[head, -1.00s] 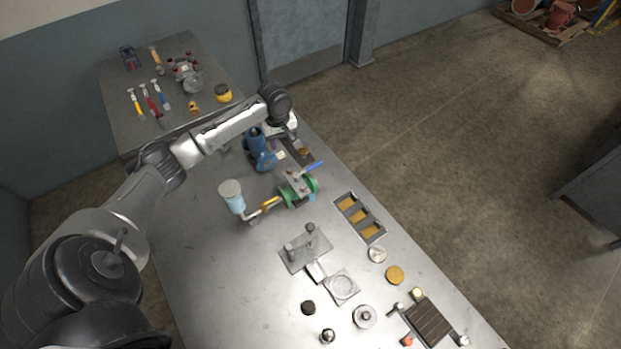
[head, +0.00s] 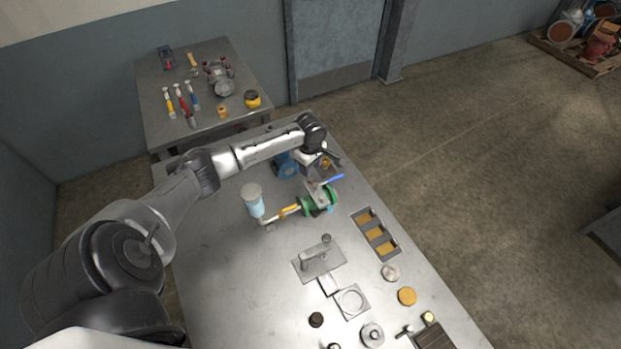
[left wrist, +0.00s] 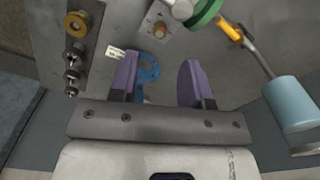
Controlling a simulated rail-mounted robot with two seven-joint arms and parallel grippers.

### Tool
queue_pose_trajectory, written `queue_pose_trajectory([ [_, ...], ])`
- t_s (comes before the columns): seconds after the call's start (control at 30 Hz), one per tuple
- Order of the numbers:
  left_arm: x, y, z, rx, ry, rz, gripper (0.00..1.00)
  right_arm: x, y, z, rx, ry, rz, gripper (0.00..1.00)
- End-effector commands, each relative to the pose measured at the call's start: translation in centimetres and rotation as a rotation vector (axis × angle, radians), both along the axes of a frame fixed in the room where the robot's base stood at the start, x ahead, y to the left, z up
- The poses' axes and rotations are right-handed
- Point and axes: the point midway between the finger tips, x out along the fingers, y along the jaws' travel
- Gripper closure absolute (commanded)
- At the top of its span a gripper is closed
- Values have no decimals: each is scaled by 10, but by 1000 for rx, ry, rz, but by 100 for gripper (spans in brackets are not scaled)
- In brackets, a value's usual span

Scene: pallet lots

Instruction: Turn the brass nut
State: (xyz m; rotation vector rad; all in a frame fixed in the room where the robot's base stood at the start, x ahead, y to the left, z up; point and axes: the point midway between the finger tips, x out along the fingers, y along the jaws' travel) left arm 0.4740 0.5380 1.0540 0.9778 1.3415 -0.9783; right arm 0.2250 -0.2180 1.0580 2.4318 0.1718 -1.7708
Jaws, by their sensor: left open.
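The brass nut (left wrist: 76,22) shows as a thick ring on a dark plate at the upper left of the left wrist view. In the head view a small brass spot, likely the same nut (head: 326,162), shows close beside my left gripper (head: 321,170). In the left wrist view my left gripper (left wrist: 158,80) is open, with two purple fingers apart and nothing held between them. The nut lies beyond and to the left of the left finger, apart from it. My right gripper is not in view.
Several studs (left wrist: 73,72) share the nut's dark plate (left wrist: 92,40). A blue device (head: 287,165), a green valve body (head: 306,206) with a blue lever (head: 333,180), and a light-blue cup (head: 254,203) stand near my left gripper. The bench's near left is clear.

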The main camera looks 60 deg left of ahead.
Motion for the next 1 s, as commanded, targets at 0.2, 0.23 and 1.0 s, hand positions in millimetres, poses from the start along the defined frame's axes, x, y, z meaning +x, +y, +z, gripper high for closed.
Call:
queue_pose_trajectory([
  [0.2,0,-1,-37,-1,1,0,56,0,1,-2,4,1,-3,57],
  [0.23,0,-1,-41,-1,1,0,56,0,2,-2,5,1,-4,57],
  [1.0,0,0,-69,0,-1,-2,64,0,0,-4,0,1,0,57],
])
